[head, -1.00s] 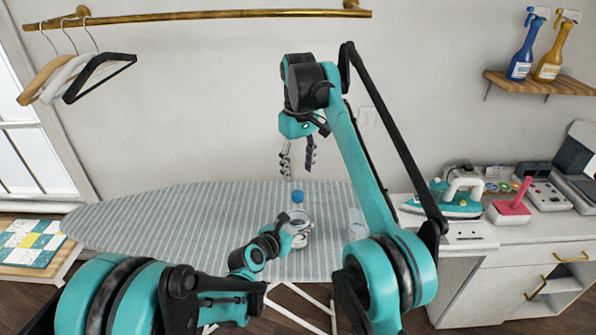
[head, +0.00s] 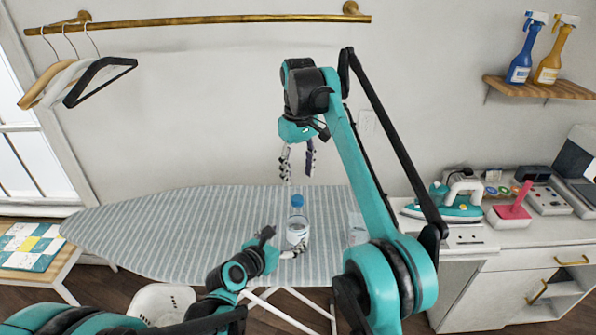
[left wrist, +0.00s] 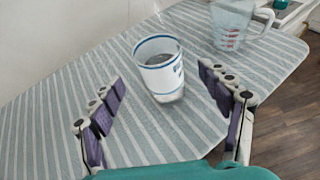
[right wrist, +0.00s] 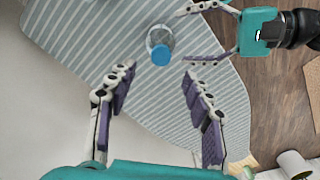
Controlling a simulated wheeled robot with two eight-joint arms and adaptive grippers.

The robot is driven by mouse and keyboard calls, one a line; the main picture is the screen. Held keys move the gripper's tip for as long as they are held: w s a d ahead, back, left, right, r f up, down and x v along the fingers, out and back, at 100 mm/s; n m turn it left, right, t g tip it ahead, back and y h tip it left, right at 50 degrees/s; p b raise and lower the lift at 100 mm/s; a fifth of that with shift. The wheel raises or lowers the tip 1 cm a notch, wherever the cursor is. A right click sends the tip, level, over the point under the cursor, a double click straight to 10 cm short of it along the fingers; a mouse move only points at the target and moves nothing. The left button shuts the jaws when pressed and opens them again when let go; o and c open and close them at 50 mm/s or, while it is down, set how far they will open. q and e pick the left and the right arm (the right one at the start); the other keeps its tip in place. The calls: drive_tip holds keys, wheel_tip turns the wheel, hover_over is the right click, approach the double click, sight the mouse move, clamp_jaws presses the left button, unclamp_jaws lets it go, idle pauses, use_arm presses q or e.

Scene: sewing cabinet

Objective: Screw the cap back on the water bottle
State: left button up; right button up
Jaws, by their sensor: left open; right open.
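The clear water bottle (head: 297,231) stands upright on the striped ironing board. The blue cap (head: 297,201) appears at the bottle's top; in the right wrist view the cap (right wrist: 161,55) overlaps the clear body. I cannot tell whether it is threaded on. My left gripper (head: 279,244) is open beside the bottle's lower part, with its fingers apart on either side in the left wrist view. My right gripper (head: 297,172) is open and empty, pointing down above the cap.
A clear measuring jug (left wrist: 234,24) stands on the board to the bottle's right, partly behind my right arm. The ironing board (head: 170,232) is clear to the left. An iron (head: 452,205) is on the counter at right. A white basket (head: 163,302) is below the board.

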use_arm(q)
drive_tip(key=shift+v, duration=2.7)
use_arm(e)
drive_tip(key=shift+d, duration=0.1)
